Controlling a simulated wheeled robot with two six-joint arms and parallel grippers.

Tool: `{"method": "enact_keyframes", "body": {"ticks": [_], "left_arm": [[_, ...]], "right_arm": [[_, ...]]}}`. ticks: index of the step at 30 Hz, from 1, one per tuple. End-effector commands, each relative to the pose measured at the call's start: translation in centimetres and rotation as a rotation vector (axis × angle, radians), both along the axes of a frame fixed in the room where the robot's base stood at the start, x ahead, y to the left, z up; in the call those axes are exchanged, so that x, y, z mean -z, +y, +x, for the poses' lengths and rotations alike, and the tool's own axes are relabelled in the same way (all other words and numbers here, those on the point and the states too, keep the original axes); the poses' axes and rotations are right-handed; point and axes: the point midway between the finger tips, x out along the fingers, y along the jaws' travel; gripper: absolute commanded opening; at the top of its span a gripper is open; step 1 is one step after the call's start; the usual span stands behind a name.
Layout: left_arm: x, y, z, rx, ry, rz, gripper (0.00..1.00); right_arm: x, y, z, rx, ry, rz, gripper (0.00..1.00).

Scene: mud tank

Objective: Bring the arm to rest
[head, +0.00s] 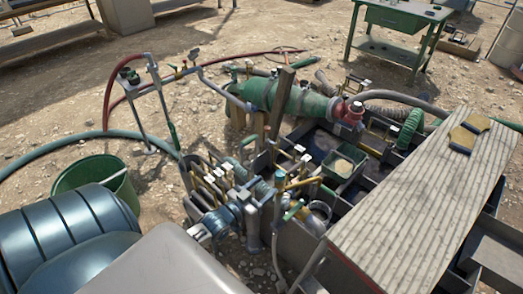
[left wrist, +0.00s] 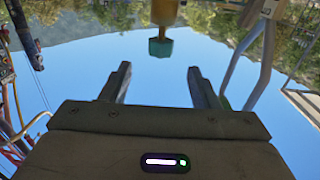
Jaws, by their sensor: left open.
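My left gripper (left wrist: 159,68) shows in the left wrist view with its two dark fingers wide apart. The gap between the fingertips is empty, with blue sky behind. A yellow post with a teal end (left wrist: 161,46) shows beyond the gap, apart from the fingers. The wrist picture is upside down, with trees at its top. In the head view I cannot clearly pick the left gripper out from the crowded pipes and valves. My right gripper is not in view.
A mud tank (head: 300,240) with pipes and valves fills the middle. A ribbed plank (head: 415,205) holding yellow gloves (head: 462,137) crosses its right side. A green bucket (head: 122,190) stands left, behind a dark blue drum (head: 65,235). Hoses cross the ground. A green table (head: 400,20) stands behind.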

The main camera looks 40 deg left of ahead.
Motion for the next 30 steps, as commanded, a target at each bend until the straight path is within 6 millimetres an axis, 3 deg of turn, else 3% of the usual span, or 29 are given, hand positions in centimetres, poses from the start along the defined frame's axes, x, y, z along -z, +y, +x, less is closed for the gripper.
{"method": "enact_keyframes", "body": {"ticks": [19,22,26,30], "left_arm": [[0.0,0.1,-0.5,-0.001,0.000,-0.001,0.55],[0.8,0.2,-0.6,-0.007,0.020,0.002,0.55],[5.5,0.8,-1.6,-0.044,0.141,0.020,0.55],[14.6,1.3,-5.0,-0.102,0.390,0.053,0.55]], "right_arm": [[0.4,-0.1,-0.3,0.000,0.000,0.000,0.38],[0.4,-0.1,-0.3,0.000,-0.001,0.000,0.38],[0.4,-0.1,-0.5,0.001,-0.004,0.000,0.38],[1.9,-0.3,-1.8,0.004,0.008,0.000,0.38]]}}
